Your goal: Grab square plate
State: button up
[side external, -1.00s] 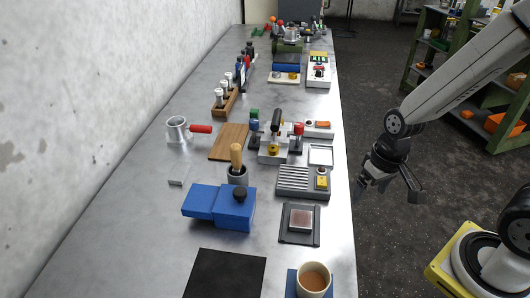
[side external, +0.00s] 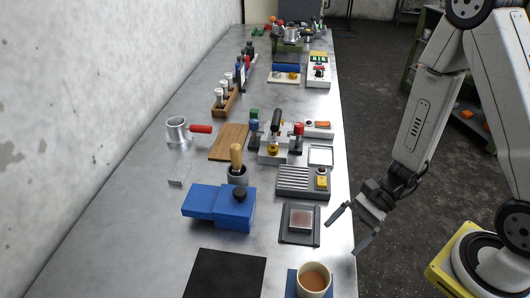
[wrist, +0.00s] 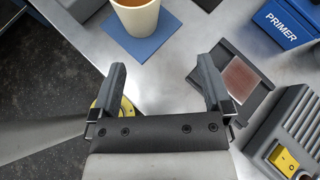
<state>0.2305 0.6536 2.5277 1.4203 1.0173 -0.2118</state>
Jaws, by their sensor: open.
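A small square plate (side external: 300,219) with a reddish-brown top and pale edges lies on a dark square tray (side external: 299,238) near the table's right edge. In the wrist view the plate (wrist: 240,79) and its dark tray (wrist: 222,56) are to the right of my gripper's right finger. My gripper (side external: 349,229) is open and empty, its fingers pointing down beside the table's right edge, to the right of the plate and apart from it. In the wrist view my gripper (wrist: 162,88) has its two fingers wide apart with nothing between them.
A cup of brown liquid (side external: 314,279) stands on a blue mat (side external: 292,284) in front of the plate. A grey ribbed block with a yellow switch (side external: 304,183) is behind it. A blue PRIMER box (side external: 219,207) is to its left. A black mat (side external: 226,272) lies front left.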

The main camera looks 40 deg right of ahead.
aim_at(302, 219)
jog(key=w+m+t, duration=0.1)
jog(key=w+f+m+t, duration=0.1)
jog(key=m+t, duration=0.1)
jog(key=w+m+t, duration=0.1)
jog(key=shift+d+f+m, duration=0.3)
jog(key=shift+d+m, duration=0.1)
jog(key=w+d+f+m+t, duration=0.1)
jog(key=m+t, duration=0.1)
jog(key=w+d+f+m+t+h, duration=0.1)
jog(key=d+m+t, duration=0.1)
jog(key=shift+w+f+m+h, duration=0.15)
jog(key=shift+w+m+h, duration=0.15)
jog(key=shift+w, duration=0.1)
jog(key=shift+w+d+f+m+t+h, duration=0.2)
jog(key=shift+d+f+m+t+h, duration=0.1)
jog(key=shift+d+m+t, duration=0.15)
jog(key=shift+a, duration=0.15)
jog(key=shift+x, duration=1.2)
jog(key=shift+w, duration=0.1)
jog(key=shift+x, duration=2.55)
jog(key=shift+r, duration=0.15)
